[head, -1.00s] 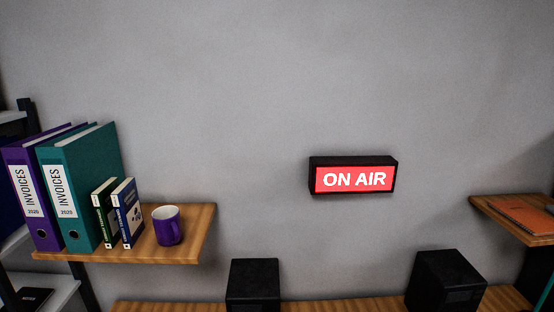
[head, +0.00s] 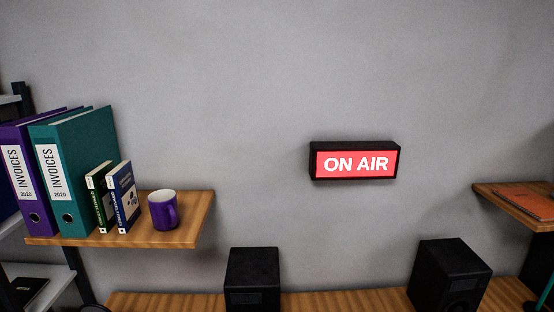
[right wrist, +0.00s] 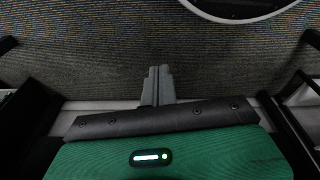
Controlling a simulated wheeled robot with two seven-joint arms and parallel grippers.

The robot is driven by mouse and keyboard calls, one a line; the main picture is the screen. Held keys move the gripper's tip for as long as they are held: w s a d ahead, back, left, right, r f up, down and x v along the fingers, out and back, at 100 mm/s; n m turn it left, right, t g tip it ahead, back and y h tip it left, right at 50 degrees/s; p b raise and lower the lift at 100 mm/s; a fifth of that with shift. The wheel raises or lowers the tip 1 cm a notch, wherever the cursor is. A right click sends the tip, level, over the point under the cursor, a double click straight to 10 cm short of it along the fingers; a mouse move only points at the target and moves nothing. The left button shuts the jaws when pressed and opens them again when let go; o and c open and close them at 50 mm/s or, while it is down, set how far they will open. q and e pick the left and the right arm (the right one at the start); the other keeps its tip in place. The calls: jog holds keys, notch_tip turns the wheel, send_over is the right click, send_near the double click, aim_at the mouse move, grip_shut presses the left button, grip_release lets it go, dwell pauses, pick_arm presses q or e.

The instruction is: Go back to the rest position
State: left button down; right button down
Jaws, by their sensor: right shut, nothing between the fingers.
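My right gripper (right wrist: 158,72) shows in the right wrist view. Its grey fingers are together, with nothing between them, and patterned grey carpet (right wrist: 100,65) lies beyond their tips. Neither gripper nor arm is in the head view. My left gripper is in no view.
The head view shows a grey wall with a lit ON AIR sign (head: 355,162). A wooden shelf (head: 120,238) at left holds binders, books and a purple mug (head: 163,210). Two black speakers (head: 252,280) (head: 449,274) stand on a wooden surface below. The right wrist view has a pale curved edge (right wrist: 235,17) at top.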

jog(key=s+d+f+g+b, duration=0.1)
jog(key=s+d+f+b, duration=0.1)
jog(key=s+f, duration=1.3)
jog(key=shift+s+d+f+b, duration=0.2)
jog(key=shift+d+b, duration=0.1)
jog(key=shift+d, duration=0.15)
